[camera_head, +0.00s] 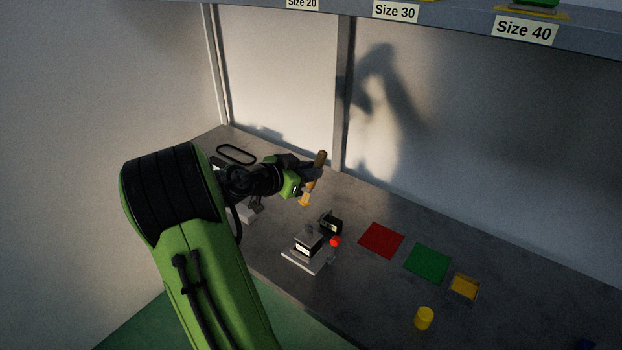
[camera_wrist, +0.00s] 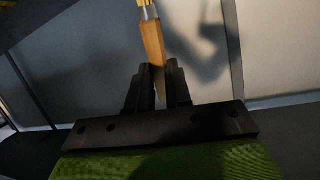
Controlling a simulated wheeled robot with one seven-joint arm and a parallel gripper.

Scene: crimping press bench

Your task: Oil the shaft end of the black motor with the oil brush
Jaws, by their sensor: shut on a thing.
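My gripper (camera_head: 312,175) is shut on the oil brush (camera_head: 319,161), which also shows in the wrist view (camera_wrist: 153,42). The brush has a wooden handle, a metal ferrule and yellowish bristles. In the head view it tilts, handle up and bristles down, above the bench. A small dark block with some green (camera_head: 330,223) sits on the bench behind the press, below and right of the bristles and apart from them. It may be the black motor; its shaft end cannot be made out. The wrist view shows no motor.
The press (camera_head: 304,260), with a pale base and red knob (camera_head: 335,241), stands at the bench's front edge. To the right lie a red mat (camera_head: 381,240), green mat (camera_head: 427,263), yellow tray (camera_head: 464,286) and yellow cylinder (camera_head: 424,318). A black loop (camera_head: 236,154) lies behind my arm. A shelf hangs above.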

